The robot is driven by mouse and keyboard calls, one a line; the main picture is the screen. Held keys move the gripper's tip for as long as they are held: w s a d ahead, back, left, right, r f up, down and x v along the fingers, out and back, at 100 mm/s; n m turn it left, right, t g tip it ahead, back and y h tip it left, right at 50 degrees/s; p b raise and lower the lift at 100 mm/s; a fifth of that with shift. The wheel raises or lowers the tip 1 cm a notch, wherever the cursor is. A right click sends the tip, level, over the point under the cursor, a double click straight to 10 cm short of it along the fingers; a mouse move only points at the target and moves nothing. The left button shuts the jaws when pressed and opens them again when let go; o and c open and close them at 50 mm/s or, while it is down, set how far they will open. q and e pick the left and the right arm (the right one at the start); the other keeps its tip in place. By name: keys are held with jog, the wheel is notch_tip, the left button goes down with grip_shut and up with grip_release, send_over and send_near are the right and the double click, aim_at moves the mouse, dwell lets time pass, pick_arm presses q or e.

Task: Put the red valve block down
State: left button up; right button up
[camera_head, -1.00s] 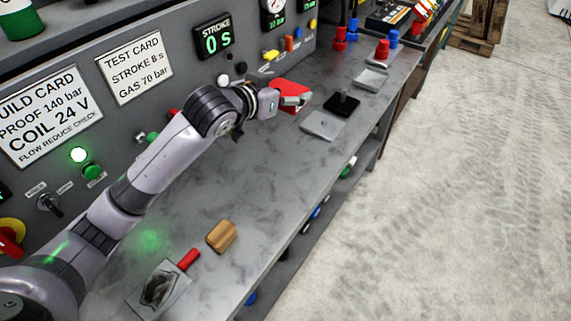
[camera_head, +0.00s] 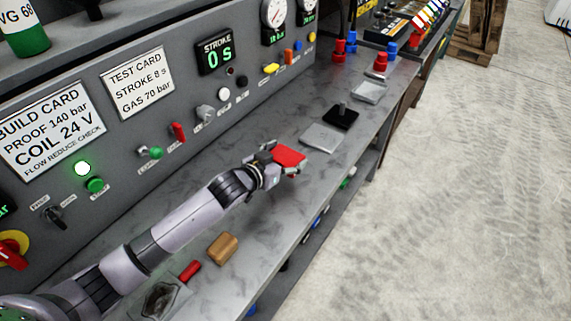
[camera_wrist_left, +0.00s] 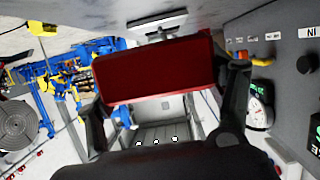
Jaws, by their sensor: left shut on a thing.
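The red valve block (camera_head: 289,156) is held in my left gripper (camera_head: 280,158), above the grey bench, just short of a flat grey plate (camera_head: 323,138). In the left wrist view the red block (camera_wrist_left: 155,70) fills the space between the two fingers of the gripper (camera_wrist_left: 165,85). Whether its underside touches the bench cannot be told. Behind the plate is a black pad with a short post (camera_head: 341,116). My right gripper is not in view.
The control panel (camera_head: 190,85) with switches and knobs runs along the left of the bench. A wooden block (camera_head: 222,247) and a small red cylinder (camera_head: 190,271) lie near my arm. Another grey plate (camera_head: 368,92) lies farther back. The bench's right edge is close to the plates.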

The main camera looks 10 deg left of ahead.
pick_arm(q)
jog(key=shift+f, duration=1.45)
jog(key=shift+f, duration=0.1)
jog(key=shift+f, duration=0.5)
jog(key=o, duration=1.9)
jog(key=shift+f, duration=0.15)
